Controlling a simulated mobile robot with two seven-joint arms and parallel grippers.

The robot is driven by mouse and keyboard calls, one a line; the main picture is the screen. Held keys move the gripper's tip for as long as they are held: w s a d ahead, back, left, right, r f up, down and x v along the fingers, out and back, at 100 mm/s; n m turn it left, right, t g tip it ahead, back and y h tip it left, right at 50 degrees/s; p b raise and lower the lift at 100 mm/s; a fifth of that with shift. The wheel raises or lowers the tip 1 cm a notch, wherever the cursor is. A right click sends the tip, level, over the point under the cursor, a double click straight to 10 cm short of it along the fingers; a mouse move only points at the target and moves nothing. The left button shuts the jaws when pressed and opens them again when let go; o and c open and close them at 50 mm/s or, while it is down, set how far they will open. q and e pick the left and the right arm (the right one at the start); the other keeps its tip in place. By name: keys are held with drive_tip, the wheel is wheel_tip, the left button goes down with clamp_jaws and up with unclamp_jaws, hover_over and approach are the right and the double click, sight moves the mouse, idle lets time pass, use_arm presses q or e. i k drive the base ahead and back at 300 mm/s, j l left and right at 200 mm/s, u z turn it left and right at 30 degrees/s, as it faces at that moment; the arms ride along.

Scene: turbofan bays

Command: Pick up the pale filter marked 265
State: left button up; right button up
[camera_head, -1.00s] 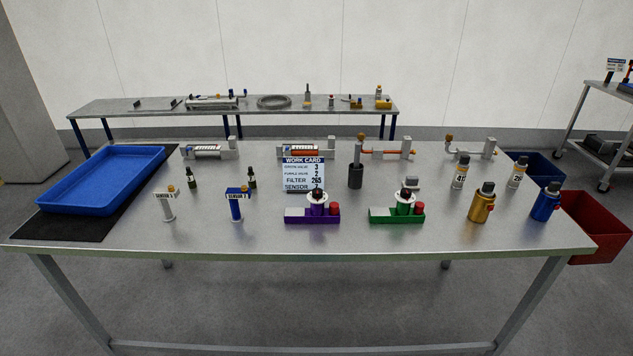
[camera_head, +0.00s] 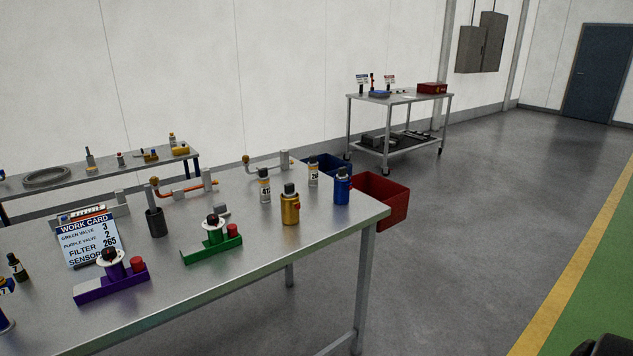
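Two pale filters with dark caps stand upright on the right part of the steel table. The nearer pale filter (camera_head: 264,186) has a label that seems to start with 41. The farther pale filter (camera_head: 313,172) has a label that seems to start with 26; its last digit is too small or turned away to read. The work card (camera_head: 88,238) on the table shows FILTER 265.
A gold bottle (camera_head: 290,206) and a blue bottle (camera_head: 342,186) stand in front of the pale filters. A red bin (camera_head: 387,203) and a dark blue bin (camera_head: 330,165) are beyond the table's right end. A green valve block (camera_head: 212,248) and a purple one (camera_head: 112,284) stand nearer. Open floor lies right.

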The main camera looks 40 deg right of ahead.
sight(313, 164)
drive_tip(key=l, duration=1.85)
